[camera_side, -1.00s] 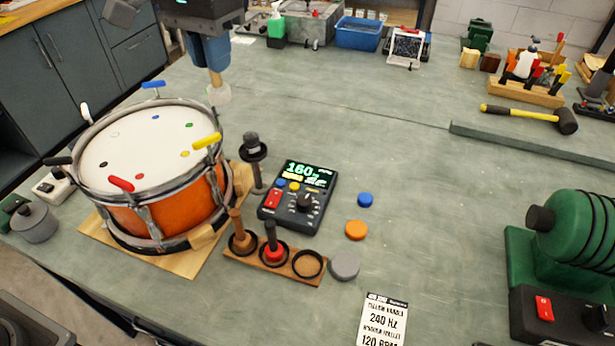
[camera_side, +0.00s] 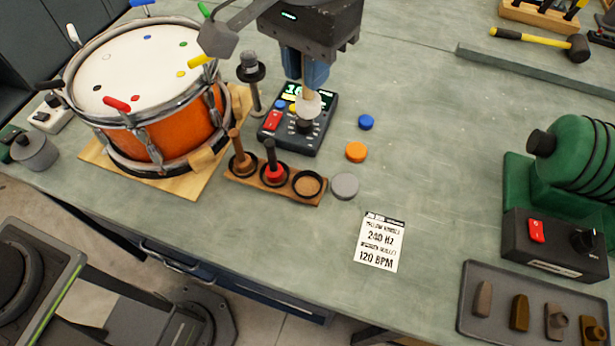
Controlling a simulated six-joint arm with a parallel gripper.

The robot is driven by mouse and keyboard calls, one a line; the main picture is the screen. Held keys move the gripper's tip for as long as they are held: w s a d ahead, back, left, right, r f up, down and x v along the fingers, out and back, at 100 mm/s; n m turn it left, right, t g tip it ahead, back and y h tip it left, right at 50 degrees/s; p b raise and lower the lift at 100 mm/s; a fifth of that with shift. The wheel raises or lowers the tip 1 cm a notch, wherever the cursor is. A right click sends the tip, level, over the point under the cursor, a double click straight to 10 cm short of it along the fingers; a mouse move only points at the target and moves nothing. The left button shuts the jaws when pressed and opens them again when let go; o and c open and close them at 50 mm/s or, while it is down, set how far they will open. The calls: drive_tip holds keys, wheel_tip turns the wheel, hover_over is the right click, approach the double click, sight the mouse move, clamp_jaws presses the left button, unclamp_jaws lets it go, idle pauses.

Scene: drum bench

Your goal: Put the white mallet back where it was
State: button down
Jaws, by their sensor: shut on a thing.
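The white mallet (camera_side: 308,106) hangs head down from my gripper (camera_side: 303,75), which is shut on its wooden handle. Its pale head is in front of the tuner box (camera_side: 283,140) and hides part of the display; I cannot tell the gap beneath it. The mallet rack (camera_side: 232,177) is a wooden strip with three black rings, below and left of the mallet. A brown mallet (camera_side: 238,150) and a red mallet (camera_side: 272,162) stand upright in two rings. The right ring (camera_side: 308,184) is empty.
The orange drum (camera_side: 150,135) with coloured handles stands at left. A dark post (camera_side: 251,75) stands between drum and tuner. Blue (camera_side: 366,122), orange (camera_side: 356,152) and grey (camera_side: 345,186) discs lie right of the rack. A note card (camera_side: 381,242) lies near the front edge.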

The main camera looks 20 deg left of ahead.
sight(307, 114)
wheel_tip(307, 114, down, 20)
drive_tip(key=shift+f, duration=0.15)
idle(0.3)
drive_tip(key=shift+f, duration=0.1)
drive_tip(key=c, duration=1.1)
unclamp_jaws()
drive_tip(key=shift+o, duration=0.2)
wheel_tip(307, 114, up, 12)
drive_tip(key=shift+r, duration=0.15)
